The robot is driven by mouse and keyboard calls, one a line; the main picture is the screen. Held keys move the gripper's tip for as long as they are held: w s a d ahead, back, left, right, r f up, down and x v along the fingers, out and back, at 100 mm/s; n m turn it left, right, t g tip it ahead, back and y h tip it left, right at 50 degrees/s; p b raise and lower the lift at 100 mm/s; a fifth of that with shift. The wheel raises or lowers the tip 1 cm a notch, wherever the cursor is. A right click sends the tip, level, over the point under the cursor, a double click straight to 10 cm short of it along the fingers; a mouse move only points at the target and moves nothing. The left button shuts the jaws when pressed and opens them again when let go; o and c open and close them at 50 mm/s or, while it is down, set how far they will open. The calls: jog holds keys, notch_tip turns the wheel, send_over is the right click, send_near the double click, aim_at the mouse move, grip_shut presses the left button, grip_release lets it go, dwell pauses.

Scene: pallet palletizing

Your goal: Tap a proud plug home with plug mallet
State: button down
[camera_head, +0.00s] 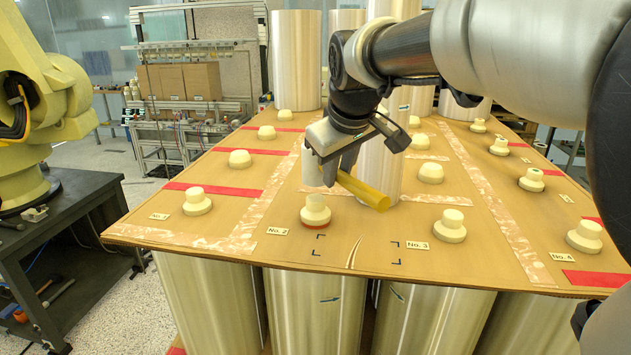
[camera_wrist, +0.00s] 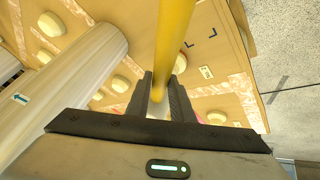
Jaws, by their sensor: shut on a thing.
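My gripper (camera_head: 336,170) is shut on the plug mallet, whose yellow bar (camera_head: 364,192) slants down to the right. In the wrist view my gripper (camera_wrist: 161,92) has its fingers on either side of the mallet (camera_wrist: 172,35). A pale cylinder (camera_head: 312,168) shows just left of the fingers; I cannot tell whether it is part of the mallet. The plug by label No. 2 (camera_head: 315,209) shows a red band around its base and stands below my gripper, apart from it. The plugs by No. 1 (camera_head: 196,200), No. 3 (camera_head: 450,226) and No. 4 (camera_head: 584,237) show no red band.
The plugs sit on a brown board (camera_head: 290,249) with red and pale tape strips. A tall pale roll (camera_head: 378,165) stands right behind the mallet; other rolls (camera_head: 297,60) stand further back. A yellow machine arm (camera_head: 45,95) is at left.

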notch_tip(320, 180, down, 4)
jog(key=shift+r+b, duration=0.1)
jog(key=shift+b, duration=1)
jog(key=shift+r, duration=0.1)
jog(key=shift+r+p, duration=1.5)
jog(key=shift+r, duration=0.3)
jog(key=shift+r+p, duration=1.25)
jog(key=shift+r, duration=0.3)
jog(key=shift+s+f, duration=0.1)
